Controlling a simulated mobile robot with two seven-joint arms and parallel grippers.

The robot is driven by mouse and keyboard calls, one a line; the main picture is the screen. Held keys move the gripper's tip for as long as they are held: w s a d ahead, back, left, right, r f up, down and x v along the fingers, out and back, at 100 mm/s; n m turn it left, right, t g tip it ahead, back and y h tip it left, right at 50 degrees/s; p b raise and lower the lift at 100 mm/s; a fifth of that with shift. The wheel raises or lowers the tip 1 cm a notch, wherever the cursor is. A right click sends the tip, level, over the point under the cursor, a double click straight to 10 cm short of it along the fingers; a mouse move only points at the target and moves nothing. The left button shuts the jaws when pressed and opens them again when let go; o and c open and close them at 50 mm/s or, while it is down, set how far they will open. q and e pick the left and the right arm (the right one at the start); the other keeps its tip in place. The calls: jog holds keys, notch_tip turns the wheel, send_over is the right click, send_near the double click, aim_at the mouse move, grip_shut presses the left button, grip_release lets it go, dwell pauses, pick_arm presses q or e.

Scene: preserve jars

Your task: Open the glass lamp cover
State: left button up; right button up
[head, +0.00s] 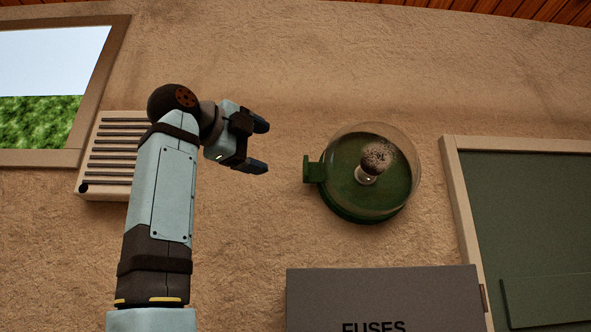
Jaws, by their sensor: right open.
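The glass lamp cover (399,147) is a clear dome on a round green base (350,207) fixed to the wall. It appears to sit closed over the base. A bulb (376,159) with a dark, speckled top shows through the glass. A green bracket (312,172) sticks out at the lamp's left side; I cannot tell whether it is a hinge or a latch. My right gripper (265,147) is open and empty, left of the lamp and apart from it, its fingers pointing right. My left gripper is not in view.
A grey box marked FUSES (385,295) is below the lamp. A framed green panel (530,215) stands at the right. A slatted vent (108,160) and a window (45,85) are at the left, the vent partly behind my arm. Bare wall lies above the lamp.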

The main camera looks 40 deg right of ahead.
aim_at(306, 178)
jog(key=d+p, duration=0.1)
jog(key=d, duration=0.3)
jog(key=d+p, duration=0.1)
jog(key=d, duration=0.4)
jog(key=w+d+p, duration=0.1)
jog(key=d, duration=0.3)
jog(key=shift+d+p, duration=0.3)
jog(key=shift+p, duration=0.05)
jog(key=shift+d, duration=0.15)
jog(key=shift+w, duration=0.1)
jog(key=shift+c, duration=0.6)
jog(key=c, duration=1.1)
jog(key=shift+c, duration=0.3)
